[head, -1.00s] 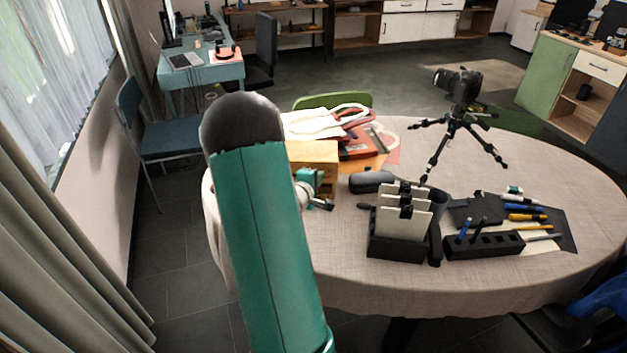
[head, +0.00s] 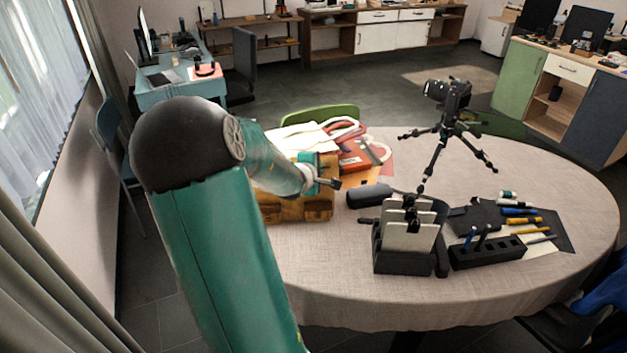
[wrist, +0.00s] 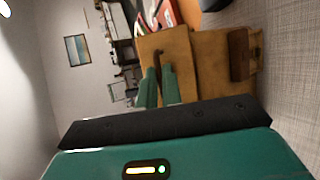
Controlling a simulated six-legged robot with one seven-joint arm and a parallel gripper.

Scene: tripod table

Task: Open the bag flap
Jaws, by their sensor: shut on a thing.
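The tan-brown bag (head: 310,208) stands on the left side of the round table, its front pockets showing in the head view. Its lighter flap (head: 328,163) shows behind my gripper (head: 326,180) and looks raised above the front. In the wrist view, the flap (wrist: 180,48) spreads beyond the teal fingers, beside the bag's body and a darker pocket (wrist: 240,55). A dark brown strap (wrist: 156,58) lies by the fingertips. My gripper (wrist: 158,76) is shut on the flap at its edge; the exact contact is partly hidden by the fingers.
Red and white items (head: 350,150) lie behind the bag. A dark case (head: 370,195) and a black holder with cards (head: 405,250) stand to its right. A camera on a tripod (head: 447,110) is farther back. The table's left edge is close to the bag.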

